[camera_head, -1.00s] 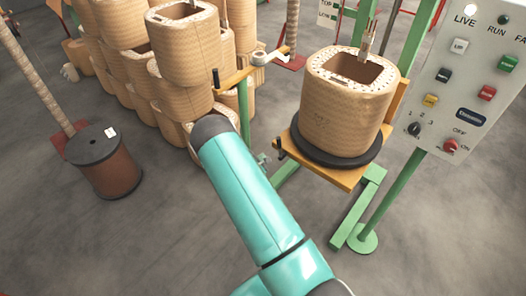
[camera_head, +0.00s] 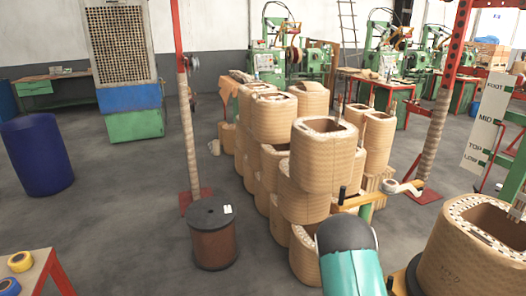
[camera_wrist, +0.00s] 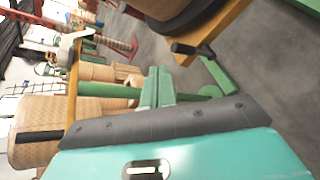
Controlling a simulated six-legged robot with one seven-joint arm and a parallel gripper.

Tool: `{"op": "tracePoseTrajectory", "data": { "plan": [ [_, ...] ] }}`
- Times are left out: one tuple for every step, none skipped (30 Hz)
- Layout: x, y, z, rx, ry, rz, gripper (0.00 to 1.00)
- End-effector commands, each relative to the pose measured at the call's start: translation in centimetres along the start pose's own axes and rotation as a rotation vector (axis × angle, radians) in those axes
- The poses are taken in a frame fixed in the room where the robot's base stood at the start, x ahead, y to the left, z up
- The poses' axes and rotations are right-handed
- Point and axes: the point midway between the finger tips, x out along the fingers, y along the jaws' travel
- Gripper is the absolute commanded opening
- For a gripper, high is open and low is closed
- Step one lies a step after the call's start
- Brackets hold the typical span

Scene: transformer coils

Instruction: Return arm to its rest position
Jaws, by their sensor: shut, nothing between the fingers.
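My gripper (camera_wrist: 157,87) shows in the wrist view as two slim green fingers close together, shut and empty, beyond my teal wrist housing. In the head view only a teal link of my arm with a dark rounded joint shows at the bottom, right of the middle; the gripper is hidden there. In the wrist view the fingers point toward a green post and stacked tan coils (camera_wrist: 97,72). Whether they touch anything is unclear, but nothing is held.
Stacked coils (camera_head: 318,158) stand just beyond my arm. A coil (camera_head: 470,250) sits close at right. A brown spool (camera_head: 214,245) stands left of the stack, a blue barrel (camera_head: 37,157) farther left. A dark crank handle (camera_wrist: 192,47) is near my gripper. Grey floor lies open between barrel and spool.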

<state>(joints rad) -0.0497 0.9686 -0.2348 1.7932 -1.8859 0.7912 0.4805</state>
Motion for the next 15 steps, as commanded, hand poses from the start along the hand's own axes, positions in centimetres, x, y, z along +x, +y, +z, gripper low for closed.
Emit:
{"op": "tracePoseTrajectory", "data": {
  "plan": [
    [-1.3,1.4,1.7,0.061,-0.013,-0.019,0.0],
    [-2.1,2.0,2.6,0.095,-0.021,-0.034,0.0],
    [-3.1,2.7,3.8,0.141,-0.031,-0.054,0.0],
    [-3.8,3.2,4.7,0.174,-0.038,-0.069,0.0],
    [-4.6,3.6,5.6,0.207,-0.043,-0.084,0.0],
    [-5.7,4.1,6.7,0.251,-0.049,-0.107,0.0],
    [-6.5,4.4,7.5,0.284,-0.052,-0.123,0.0],
    [-7.3,4.7,8.3,0.316,-0.055,-0.139,0.0],
    [-8.4,5.1,9.4,0.359,-0.057,-0.161,0.0],
    [-9.3,5.3,10.1,0.392,-0.059,-0.178,0.0],
    [-10.1,5.5,10.9,0.423,-0.059,-0.195,0.0],
    [-11.3,5.7,11.9,0.464,-0.058,-0.218,0.0],
    [-12.2,5.8,12.6,0.495,-0.057,-0.235,0.0],
    [-13.1,5.9,13.2,0.525,-0.054,-0.253,0.0],
    [-14.3,6.0,14.1,0.566,-0.05,-0.277,0.0]
  ]
}}
